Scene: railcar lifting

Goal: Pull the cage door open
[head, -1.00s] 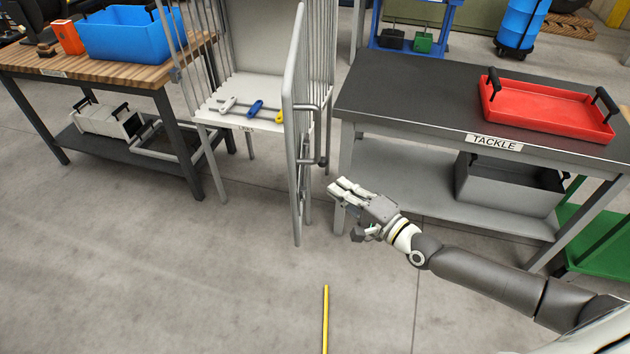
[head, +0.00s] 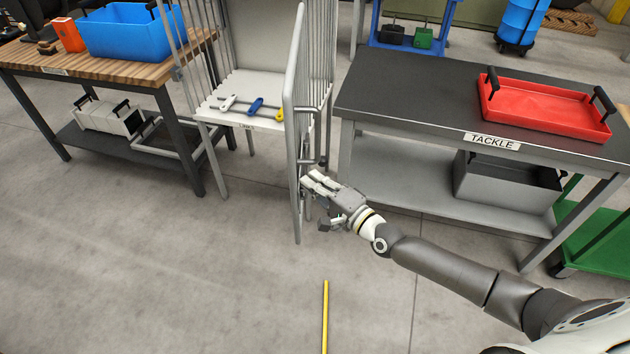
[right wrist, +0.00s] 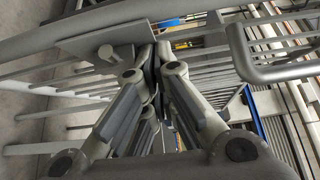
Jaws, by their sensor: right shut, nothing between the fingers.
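The cage door (head: 292,130) is a grey barred panel. In the head view it stands swung outward, nearly edge-on, with the cage's front open beside it. A grey handle sits on its right face and shows as a bent bar (right wrist: 275,73) in the right wrist view. My right gripper (head: 306,182) is shut and empty at the right side of the door's lower part, below the handle. In the right wrist view its closed fingertips (right wrist: 150,62) are close to the door's bars; whether they touch cannot be told. My left gripper is not in view.
The cage shelf (head: 222,112) holds tools with white, blue and yellow handles. The TACKLE table (head: 405,95) with a red tray (head: 545,112) stands to the right, and a wooden bench (head: 130,68) to the left. The floor in front is clear apart from a yellow stripe.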

